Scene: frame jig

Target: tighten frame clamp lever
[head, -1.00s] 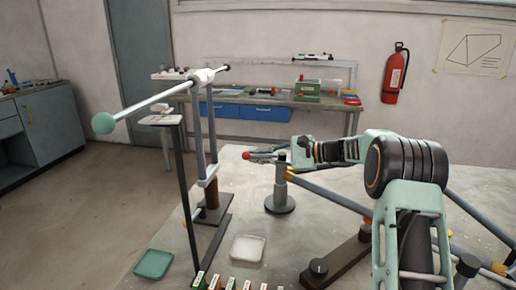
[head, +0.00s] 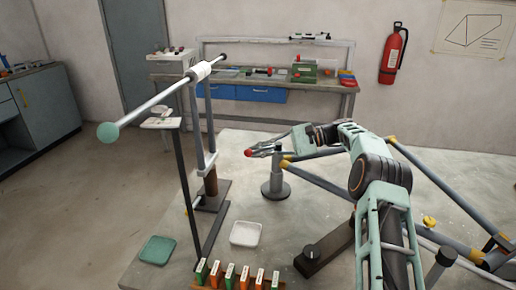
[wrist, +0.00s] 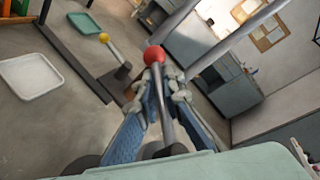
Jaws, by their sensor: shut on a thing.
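The clamp lever is a dark grey rod (wrist: 165,105) with a red ball knob (wrist: 154,54). In the wrist view the rod runs up between the two blue-padded fingers of my gripper (wrist: 163,90), with the red knob beyond their tips. My gripper is shut on the lever. In the head view the red knob (head: 249,153) shows at the tip of my gripper (head: 264,149), just above and left of a grey post (head: 275,184) on a round base. The lever's pivot is hidden by my gripper.
Grey frame tubes (head: 325,182) with yellow joints lie to the right. A white tray (head: 259,234), a green tray (head: 142,250) and several labelled blocks lie in front.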

